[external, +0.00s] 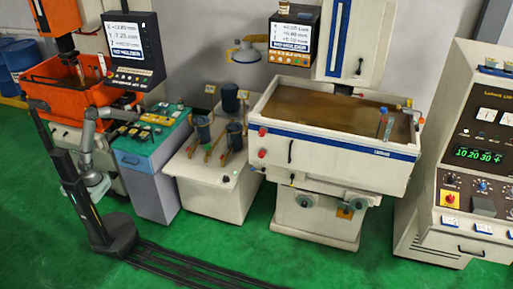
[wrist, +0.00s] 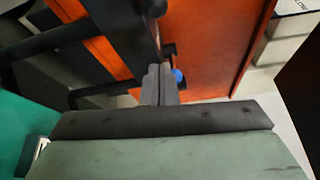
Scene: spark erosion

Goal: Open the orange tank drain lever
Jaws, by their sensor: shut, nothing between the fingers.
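The orange tank (external: 65,98) stands at the far left in the external view, with my arm in front of it. Its orange panel (wrist: 215,45) fills the upper middle of the wrist view. A small blue knob (wrist: 178,76) on a dark stub shows against this panel; it may be the drain lever's end. My gripper (wrist: 160,85) has its grey fingers together, empty, just left of the knob in the picture. I cannot tell whether they touch it. The rest of the lever is hidden or unclear, and my fingertips are too small to make out in the external view.
A teal-topped cabinet (external: 150,135) stands right of the orange tank, under a dark display (external: 128,48). Dark bars (wrist: 70,50) cross the upper left of the wrist view, close to my fingers. Green floor (external: 205,245) is open in front, beyond my rail.

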